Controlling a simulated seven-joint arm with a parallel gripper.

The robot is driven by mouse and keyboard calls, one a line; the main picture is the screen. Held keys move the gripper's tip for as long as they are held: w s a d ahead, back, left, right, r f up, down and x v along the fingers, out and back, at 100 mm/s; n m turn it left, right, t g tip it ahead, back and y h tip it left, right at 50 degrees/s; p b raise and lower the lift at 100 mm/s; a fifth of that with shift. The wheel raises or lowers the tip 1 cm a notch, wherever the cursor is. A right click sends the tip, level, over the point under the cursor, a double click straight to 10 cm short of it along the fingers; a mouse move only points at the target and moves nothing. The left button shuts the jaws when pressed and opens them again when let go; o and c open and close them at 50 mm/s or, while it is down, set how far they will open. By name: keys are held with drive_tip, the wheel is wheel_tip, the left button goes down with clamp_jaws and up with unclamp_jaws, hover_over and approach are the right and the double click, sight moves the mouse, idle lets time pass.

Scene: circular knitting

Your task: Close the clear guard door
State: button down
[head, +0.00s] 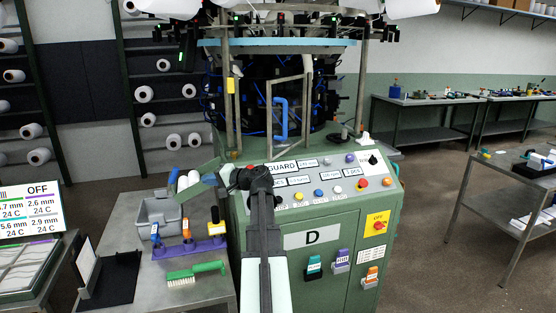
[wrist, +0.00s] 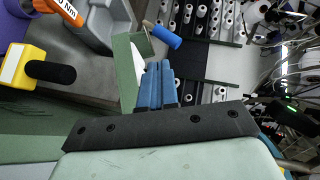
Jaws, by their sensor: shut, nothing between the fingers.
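The clear guard door (head: 305,95) is on the front of the knitting machine in the head view, a thin metal frame with a see-through pane. It stands at an angle to the machine and looks open. Its blue handle (head: 281,120) is upright near the frame's left side. My gripper (head: 183,184) is left of and below the door, over the left side table, well apart from the handle. In the wrist view its blue fingers (wrist: 158,84) are together with nothing between them. The door is not identifiable in the wrist view.
The sloped control panel (head: 320,182) with buttons lies below the door, partly behind my arm. The left table holds a grey bin (head: 157,214), a purple tool rack (head: 188,249) and a green brush (head: 196,271). Metal posts (head: 228,100) stand left of the door.

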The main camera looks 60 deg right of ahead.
sight(271, 156)
drive_tip(key=s+d+r+m+t+h, duration=0.1)
drive_tip(key=s+d, duration=0.5)
drive_tip(key=s, duration=0.4)
drive_tip(key=s+d+r+m+t, duration=0.15)
drive_tip(key=s+d, duration=0.35)
drive_tip(key=s, duration=0.5)
drive_tip(key=s+d+r+m+h, duration=0.1)
drive_tip(key=s+d+r+m, duration=0.1)
drive_tip(key=s+d, duration=0.6)
drive_tip(key=w, duration=0.3)
drive_tip(key=w+a, duration=0.1)
drive_tip(key=w, duration=0.7)
drive_tip(key=shift+a, duration=0.15)
drive_tip(key=shift+w, duration=0.25)
